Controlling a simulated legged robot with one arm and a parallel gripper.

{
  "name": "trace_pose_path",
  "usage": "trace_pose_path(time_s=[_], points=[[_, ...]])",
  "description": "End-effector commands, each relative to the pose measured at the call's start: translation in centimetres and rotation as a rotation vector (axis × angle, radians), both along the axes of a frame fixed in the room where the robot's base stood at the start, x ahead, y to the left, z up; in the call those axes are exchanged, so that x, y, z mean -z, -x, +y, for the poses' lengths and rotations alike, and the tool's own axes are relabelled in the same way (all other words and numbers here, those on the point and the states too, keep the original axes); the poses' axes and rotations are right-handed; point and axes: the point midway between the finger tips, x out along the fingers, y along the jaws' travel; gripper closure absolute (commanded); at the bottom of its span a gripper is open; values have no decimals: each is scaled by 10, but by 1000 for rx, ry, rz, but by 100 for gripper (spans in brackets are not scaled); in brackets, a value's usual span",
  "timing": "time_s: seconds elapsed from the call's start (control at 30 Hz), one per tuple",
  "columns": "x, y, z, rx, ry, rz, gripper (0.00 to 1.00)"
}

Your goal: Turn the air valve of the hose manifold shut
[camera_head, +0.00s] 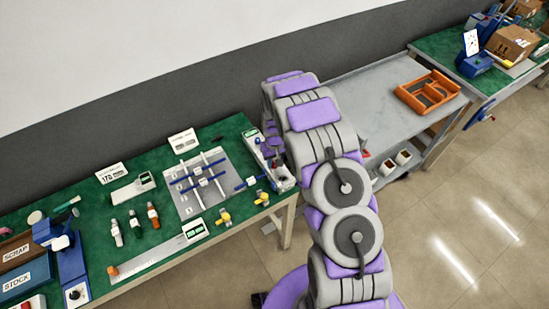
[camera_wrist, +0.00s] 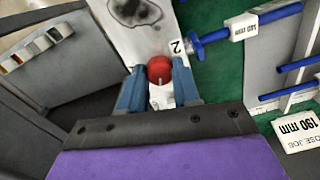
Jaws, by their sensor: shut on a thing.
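A red round knob (camera_wrist: 160,68), which looks like the air valve's handle, shows in the wrist view on a pale manifold body (camera_wrist: 143,45) marked "2". My gripper (camera_wrist: 159,73) has one blue finger on each side of the knob and is shut on it. A light line shows on the knob's lower face; its exact turn angle is hard to read. In the head view, the manifold (camera_head: 285,182) stands at the right end of the green bench, partly hidden by my arm. The knob and my fingertips cannot be made out there.
A blue fitting (camera_wrist: 212,38) with a white tag sticks out right of the manifold. A grey board with blue hoses (camera_head: 203,180) lies left of it, with yellow fittings (camera_head: 223,215) in front. A grey cart (camera_head: 385,105) with an orange tray (camera_head: 428,92) stands to the right.

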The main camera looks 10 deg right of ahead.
Motion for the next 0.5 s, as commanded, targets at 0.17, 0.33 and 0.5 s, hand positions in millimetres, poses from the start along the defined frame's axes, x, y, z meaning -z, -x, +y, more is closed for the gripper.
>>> trace_pose_path(time_s=[0.17,0.33,0.5], points=[[0,4,0,-142,-3,11,99],[1,4,0,-247,-2,12,99],[2,4,-1,-317,-3,12,99]])
